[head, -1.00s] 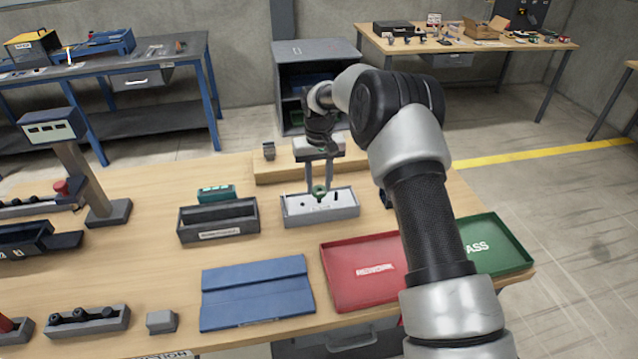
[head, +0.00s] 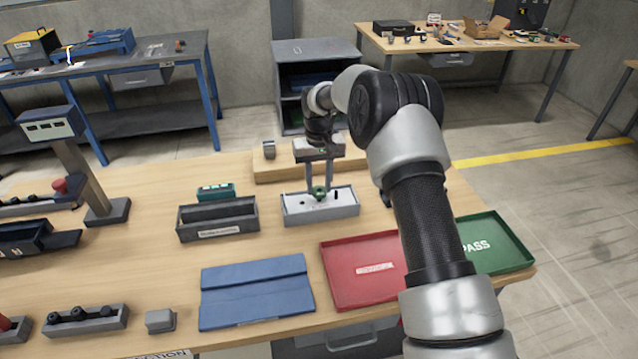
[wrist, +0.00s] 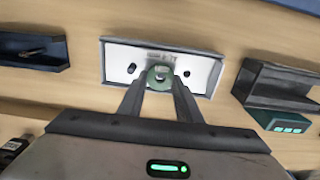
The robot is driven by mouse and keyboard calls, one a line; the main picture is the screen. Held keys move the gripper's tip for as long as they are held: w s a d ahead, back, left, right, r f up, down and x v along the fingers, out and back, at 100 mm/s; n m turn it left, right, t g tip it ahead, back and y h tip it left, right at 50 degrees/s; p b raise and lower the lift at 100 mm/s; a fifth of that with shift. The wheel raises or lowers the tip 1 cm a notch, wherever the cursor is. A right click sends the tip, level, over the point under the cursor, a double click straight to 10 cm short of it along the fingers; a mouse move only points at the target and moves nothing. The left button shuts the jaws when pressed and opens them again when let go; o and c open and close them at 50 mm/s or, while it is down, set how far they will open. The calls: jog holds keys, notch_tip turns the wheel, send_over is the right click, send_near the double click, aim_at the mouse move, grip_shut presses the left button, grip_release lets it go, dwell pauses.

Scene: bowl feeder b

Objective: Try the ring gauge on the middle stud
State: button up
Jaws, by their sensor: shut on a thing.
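My gripper (head: 319,190) is shut on the green ring gauge (head: 319,193), which sits low over the middle of the white-topped stud tray (head: 345,212). In the wrist view the ring gauge (wrist: 160,76) is between my fingertips, at the middle of the tray (wrist: 116,51). A dark stud (wrist: 131,68) shows to its left and another dark stud (wrist: 187,74) to its right. The middle stud is hidden by the ring and fingers; I cannot tell whether the ring is around it.
A grey open bin (head: 218,231) stands left of the tray, with a green box (head: 216,192) behind it. A red tray (head: 345,290) and a green PASS tray (head: 500,262) lie in front to the right. A blue mat (head: 257,292) lies in front.

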jog(key=shift+f+b, duration=0.7)
jog(key=shift+f, duration=0.4)
dwell(0.4)
dwell(1.2)
jog(key=shift+r+p, duration=1.6)
jog(key=shift+r, duration=1.45)
